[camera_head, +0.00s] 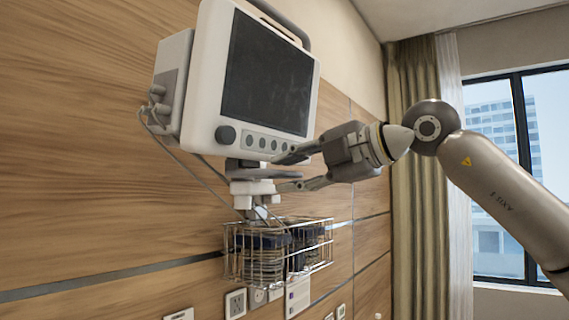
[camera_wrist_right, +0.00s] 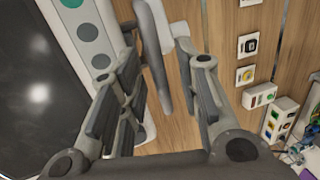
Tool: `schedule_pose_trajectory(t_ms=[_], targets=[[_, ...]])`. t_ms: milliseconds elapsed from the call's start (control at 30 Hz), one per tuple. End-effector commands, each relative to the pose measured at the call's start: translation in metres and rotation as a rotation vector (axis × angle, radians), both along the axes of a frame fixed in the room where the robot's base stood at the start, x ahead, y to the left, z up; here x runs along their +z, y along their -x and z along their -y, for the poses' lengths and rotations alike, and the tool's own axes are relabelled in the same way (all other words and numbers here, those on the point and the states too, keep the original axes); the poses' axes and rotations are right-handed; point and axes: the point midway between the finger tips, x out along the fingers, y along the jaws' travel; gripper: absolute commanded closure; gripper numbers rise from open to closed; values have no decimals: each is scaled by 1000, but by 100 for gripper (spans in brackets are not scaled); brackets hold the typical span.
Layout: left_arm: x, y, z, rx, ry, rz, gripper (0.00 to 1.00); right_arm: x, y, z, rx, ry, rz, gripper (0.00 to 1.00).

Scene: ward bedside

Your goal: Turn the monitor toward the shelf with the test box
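The monitor (camera_head: 268,80) is a white unit with a dark screen and a row of round buttons. It hangs on a wall mount (camera_head: 255,187), its screen angled to the right in the head view. My right gripper (camera_head: 285,173) is at the monitor's lower edge, its two fingers apart, one above the other, beside the mount. Whether a finger touches it is unclear. In the right wrist view the monitor's screen (camera_wrist_right: 42,75) fills the left, and a grey bar shows between the spread fingers. My left gripper is out of view. I cannot make out a shelf or test box.
A wire basket (camera_head: 262,262) with dark coiled items hangs below the mount. Cables loop from the monitor's left side along the wood-panelled wall. Wall sockets (camera_head: 236,304) sit below. A curtain (camera_head: 420,180) and window (camera_head: 500,160) are at the right.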

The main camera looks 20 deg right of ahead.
Motion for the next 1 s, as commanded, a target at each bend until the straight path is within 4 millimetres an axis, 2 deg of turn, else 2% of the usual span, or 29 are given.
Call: schedule_pose_trajectory(t_ms=[33, 233, 500, 767, 1000], targets=[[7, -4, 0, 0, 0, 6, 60, 1, -6, -4, 0, 2, -2, 69], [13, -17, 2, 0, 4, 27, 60, -3, -17, -12, 0, -1, -1, 69], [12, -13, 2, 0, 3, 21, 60, -5, -18, -12, 0, -1, 0, 69], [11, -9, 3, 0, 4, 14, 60, -5, -18, -12, 0, -1, 0, 100], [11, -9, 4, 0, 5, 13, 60, -5, -18, -12, 0, 0, -1, 100]])
